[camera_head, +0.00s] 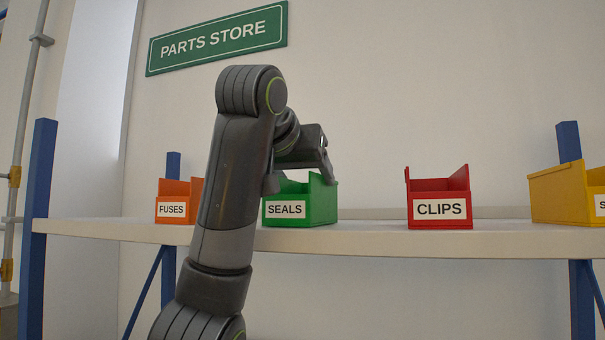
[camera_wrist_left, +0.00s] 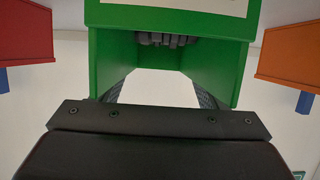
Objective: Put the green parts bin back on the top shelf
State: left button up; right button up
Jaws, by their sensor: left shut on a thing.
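The green parts bin (camera_head: 310,207), labelled SEALS, is upright at the top shelf (camera_head: 360,240), between the orange and red bins. Its base looks level with the shelf surface; I cannot tell if it touches fully. My left gripper (camera_head: 302,178) is over the bin and shut on it, its fingers partly hidden by my arm and the bin. In the left wrist view the green bin (camera_wrist_left: 225,60) fills the top middle, with the gripper's dark fingers (camera_wrist_left: 160,95) against its walls. My right gripper is not in view.
An orange FUSES bin (camera_head: 173,208) stands to the left, partly behind my arm. A red CLIPS bin (camera_head: 438,208) and a yellow bin (camera_head: 560,195) stand to the right. Shelf space is bare between green and red. Blue posts (camera_head: 38,220) hold the shelf.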

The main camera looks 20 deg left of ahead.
pick_arm(q)
jog(key=shift+s, duration=0.1)
jog(key=shift+d, duration=0.1)
jog(key=o, duration=0.9)
jog(key=shift+s+f, duration=0.1)
jog(key=shift+f, duration=0.05)
jog(key=o, duration=0.4)
jog(key=shift+o, duration=0.2)
jog(key=shift+r, duration=0.3)
jog(key=s+b, duration=0.2)
jog(key=b, duration=0.4)
jog(key=shift+s+r, duration=0.15)
jog(key=shift+s, duration=0.05)
jog(key=b+v, duration=0.5)
jog(key=v, duration=0.4)
jog(key=shift+s+r+b, duration=0.15)
jog(key=shift+r+b, duration=0.15)
jog(key=shift+b, duration=0.05)
